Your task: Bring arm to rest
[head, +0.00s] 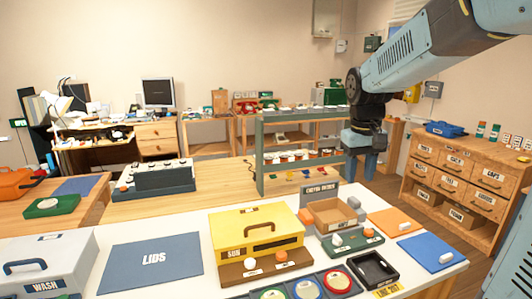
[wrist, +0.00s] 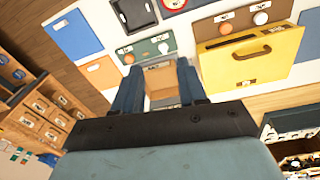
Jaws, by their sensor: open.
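My arm (head: 415,50) reaches in from the upper right in the head view. My gripper (head: 362,160) hangs at its end, pointing down, beyond the far right part of the white table. In the wrist view my gripper (wrist: 157,85) shows two blue fingers spread apart with nothing held between them. The open cardboard box (wrist: 160,78) shows beyond and between the fingers. The same box (head: 335,213) stands on the white table in the head view, apart from the gripper.
A yellow case (head: 255,233), a blue LIDS mat (head: 152,262) and a grey WASH box (head: 45,266) lie on the white table. A green shelf frame (head: 258,150) stands behind. A wooden drawer cabinet (head: 462,180) is at the right.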

